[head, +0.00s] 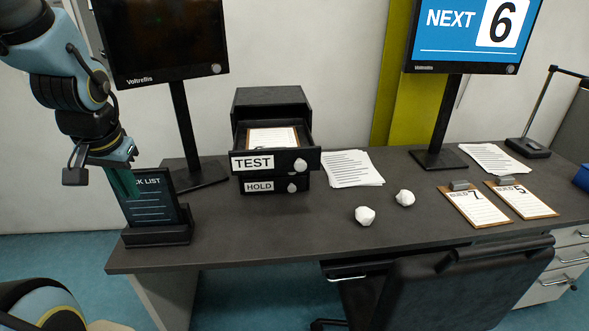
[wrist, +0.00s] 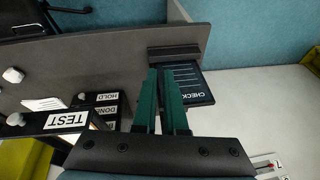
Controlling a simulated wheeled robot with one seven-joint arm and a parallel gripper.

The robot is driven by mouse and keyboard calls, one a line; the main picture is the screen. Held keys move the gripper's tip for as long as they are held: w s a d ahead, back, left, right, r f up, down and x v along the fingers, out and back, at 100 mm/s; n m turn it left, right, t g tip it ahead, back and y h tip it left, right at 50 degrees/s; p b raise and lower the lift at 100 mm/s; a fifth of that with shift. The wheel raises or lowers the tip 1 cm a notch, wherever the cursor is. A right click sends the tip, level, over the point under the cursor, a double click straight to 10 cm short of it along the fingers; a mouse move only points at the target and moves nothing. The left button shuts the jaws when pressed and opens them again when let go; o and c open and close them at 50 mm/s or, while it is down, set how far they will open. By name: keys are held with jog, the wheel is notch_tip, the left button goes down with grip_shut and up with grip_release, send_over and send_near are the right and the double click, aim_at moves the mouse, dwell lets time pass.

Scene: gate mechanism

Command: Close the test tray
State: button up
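The test tray (head: 278,161) is the top drawer of a black drawer unit (head: 270,97). It is pulled out toward the front, with a paper-covered board (head: 272,138) lying in it. Its front has a white TEST label and a pale round knob (head: 300,165). In the wrist view the TEST tray (wrist: 66,121) shows at lower left, standing out past the other drawers. My gripper (head: 130,190) is at the left, in front of the check list stand and well away from the tray. Its green fingers (wrist: 157,75) look closed together, with nothing between them.
The HOLD drawer (head: 272,186) sits pushed in below. The check list stand (head: 157,235) is at the desk's left end. Two monitors (head: 160,40) (head: 470,35), papers (head: 350,168), crumpled balls (head: 365,215) and clipboards (head: 474,206) are around. A black chair (head: 440,290) stands in front.

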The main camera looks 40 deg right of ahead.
jog(key=d+m, duration=0.2)
jog(key=d, duration=0.2)
jog(key=s+d+m+h, duration=0.1)
jog(key=d+m, duration=0.1)
jog(key=d, duration=0.2)
jog(key=d+m+h, duration=0.1)
jog(key=d+m, duration=0.1)
jog(key=d, duration=0.2)
jog(key=shift+s+d+r+m+t, duration=0.2)
jog(key=shift+r+m+t, duration=0.1)
jog(key=shift+r+t, duration=0.1)
grip_shut()
jog(key=s+d+r+m+g+h+b, duration=0.1)
jog(key=s+d+m+h, duration=0.1)
jog(key=s+d+m, duration=0.4)
jog(key=s+d+m+g+h, duration=0.1)
jog(key=s+d+m+h, duration=0.15)
jog(key=s+d, duration=0.45)
jog(key=w+d+f+b, duration=0.3)
jog(key=w+d+f, duration=0.4)
jog(key=w+d, duration=0.1)
jog(key=shift+d+b, duration=0.35)
jog(key=shift+d, duration=0.4)
